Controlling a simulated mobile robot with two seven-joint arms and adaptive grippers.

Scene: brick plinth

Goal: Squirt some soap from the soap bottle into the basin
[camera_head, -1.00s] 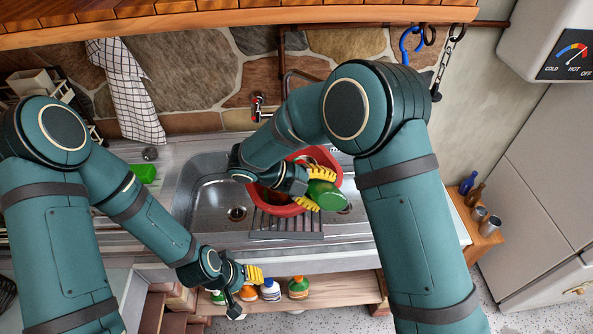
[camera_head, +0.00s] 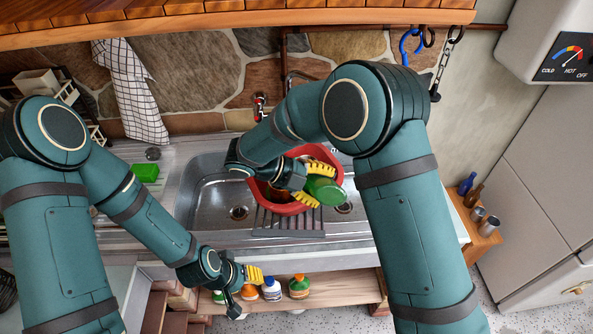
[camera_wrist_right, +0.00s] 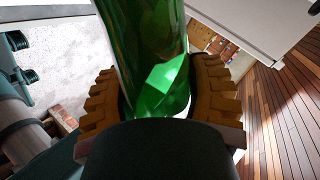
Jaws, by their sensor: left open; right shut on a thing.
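The green soap bottle (camera_head: 326,191) is held over the red basin (camera_head: 298,208), tilted, with one end toward the camera. My right gripper (camera_head: 313,184) is shut on it, with yellow finger pads on both sides. In the right wrist view the clear green bottle (camera_wrist_right: 142,35) sits between the pads of the right gripper (camera_wrist_right: 158,95). The bottle's opening is hidden, and I cannot see any soap coming out. The red basin stands in the steel sink, partly covered by my right arm. My left gripper (camera_head: 246,285) is open and empty in front of the sink.
A green sponge (camera_head: 145,172) lies on the left drainboard. Several bottles, one green and orange (camera_head: 299,287), stand on the low shelf near my left gripper. A checked towel (camera_head: 132,95) hangs behind. A wooden stand (camera_head: 484,240) with bottles and cans is at right.

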